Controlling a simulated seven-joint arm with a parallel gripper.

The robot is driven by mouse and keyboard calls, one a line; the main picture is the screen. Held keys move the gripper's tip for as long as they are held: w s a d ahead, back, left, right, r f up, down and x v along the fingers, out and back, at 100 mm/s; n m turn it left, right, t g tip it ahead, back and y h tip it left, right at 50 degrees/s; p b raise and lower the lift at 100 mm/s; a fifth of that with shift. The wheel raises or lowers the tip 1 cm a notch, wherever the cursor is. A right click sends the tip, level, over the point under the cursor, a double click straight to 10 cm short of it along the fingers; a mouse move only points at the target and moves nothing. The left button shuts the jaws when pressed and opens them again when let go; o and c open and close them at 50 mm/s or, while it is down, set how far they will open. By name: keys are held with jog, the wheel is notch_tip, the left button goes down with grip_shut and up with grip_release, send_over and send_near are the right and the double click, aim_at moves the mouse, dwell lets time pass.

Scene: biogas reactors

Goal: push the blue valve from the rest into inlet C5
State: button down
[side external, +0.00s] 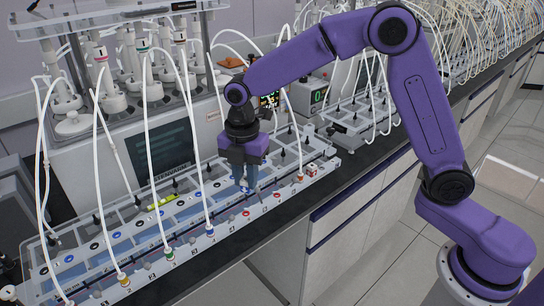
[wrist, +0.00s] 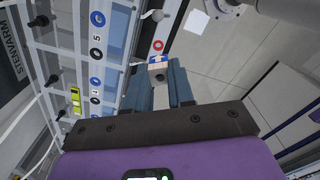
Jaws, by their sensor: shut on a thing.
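My gripper (side external: 247,186) points down over the long clear-lidded bath, right of its middle. In the wrist view its two grey-blue fingers (wrist: 161,78) are shut on a small block-like piece with a tan face and a blue and white top (wrist: 156,63). I take this to be the blue valve; it is small and partly covered by the fingers. In the side view only a bit of blue and white shows at the fingertips. I cannot tell which inlet is C5, nor whether the piece touches one.
Tubes with yellow (side external: 124,281), green (side external: 168,251) and blue (side external: 209,231) collars rise from the bath's front edge. A small white and red piece (side external: 311,178) sits at its right end. The floor in front is free.

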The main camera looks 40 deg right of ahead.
aim_at(243, 191)
jog(key=shift+w+a+f, duration=0.1)
jog(key=shift+a+f, duration=0.25)
jog(key=shift+f, duration=2.3)
jog(key=shift+f, duration=1)
dwell(0.8)
jog(key=c, duration=0.9)
grip_release()
jog(key=shift+r, duration=0.1)
jog(key=shift+r, duration=0.3)
notch_tip(243, 191, up, 17)
jog(key=shift+f, duration=0.15)
